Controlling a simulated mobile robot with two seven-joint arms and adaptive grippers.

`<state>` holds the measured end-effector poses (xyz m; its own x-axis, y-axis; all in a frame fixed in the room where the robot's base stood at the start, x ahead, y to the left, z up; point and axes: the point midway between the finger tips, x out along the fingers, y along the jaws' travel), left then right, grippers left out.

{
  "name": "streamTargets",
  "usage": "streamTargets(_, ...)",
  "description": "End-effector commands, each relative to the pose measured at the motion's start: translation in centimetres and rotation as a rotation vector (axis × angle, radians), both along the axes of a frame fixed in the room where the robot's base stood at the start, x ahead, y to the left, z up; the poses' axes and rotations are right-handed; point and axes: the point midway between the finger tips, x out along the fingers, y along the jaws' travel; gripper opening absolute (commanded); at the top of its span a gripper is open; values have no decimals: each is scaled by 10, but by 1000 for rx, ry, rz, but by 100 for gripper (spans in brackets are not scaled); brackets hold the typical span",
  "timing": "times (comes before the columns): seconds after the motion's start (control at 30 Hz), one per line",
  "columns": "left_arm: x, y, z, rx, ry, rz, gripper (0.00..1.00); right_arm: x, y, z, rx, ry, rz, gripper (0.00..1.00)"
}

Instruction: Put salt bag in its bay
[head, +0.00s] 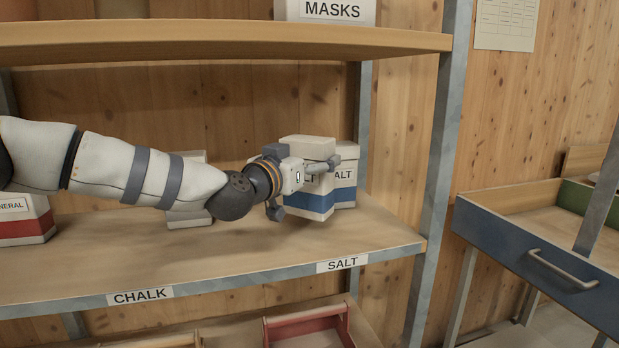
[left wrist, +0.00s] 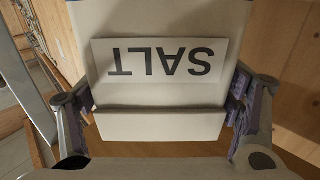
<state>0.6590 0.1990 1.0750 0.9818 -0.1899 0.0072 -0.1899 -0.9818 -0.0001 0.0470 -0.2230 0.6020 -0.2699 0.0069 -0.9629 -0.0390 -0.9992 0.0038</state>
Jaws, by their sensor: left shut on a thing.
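A white salt bag with a blue band (head: 308,200) is in my left gripper (head: 304,178), above the right part of the middle shelf over the SALT label (head: 342,264). The fingers are shut on its sides. In the left wrist view the held bag (left wrist: 160,20) fills the middle, its SALT print upside down, with a finger at each side. I cannot tell whether its base touches the shelf. A second salt bag (head: 346,176) stands just behind it to the right, partly hidden. My right gripper is not in view.
A pale bag (head: 187,215) stands behind my left arm, above the CHALK label (head: 140,296). A red-banded bag (head: 28,224) is at far left. The upper shelf (head: 230,43) runs overhead, and a metal post (head: 437,170) stands right of the bay. A blue drawer (head: 530,250) is farther right.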

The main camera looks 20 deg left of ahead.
Motion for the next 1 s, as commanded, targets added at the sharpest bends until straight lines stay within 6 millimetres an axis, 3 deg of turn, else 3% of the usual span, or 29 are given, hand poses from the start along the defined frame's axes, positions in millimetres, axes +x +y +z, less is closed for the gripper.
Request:
streamTargets(0.03, 1, 0, -15, -1, 8, 0, 24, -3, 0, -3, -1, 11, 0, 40)
streamTargets(0.13, 0, 0, -32, -2, 7, 0, 24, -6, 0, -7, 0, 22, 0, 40)
streamTargets(0.5, -1, 0, -32, 1, -1, 0, 24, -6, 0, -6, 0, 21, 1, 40)
streamTargets(0.53, -1, 0, -35, 1, 5, 0, 85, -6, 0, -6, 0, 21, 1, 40)
streamTargets(0.6, -1, 0, -35, 1, 5, 0, 100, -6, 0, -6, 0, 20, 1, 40)
streamTargets(1.0, -1, 0, -31, 0, 4, -1, 100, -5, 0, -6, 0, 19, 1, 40)
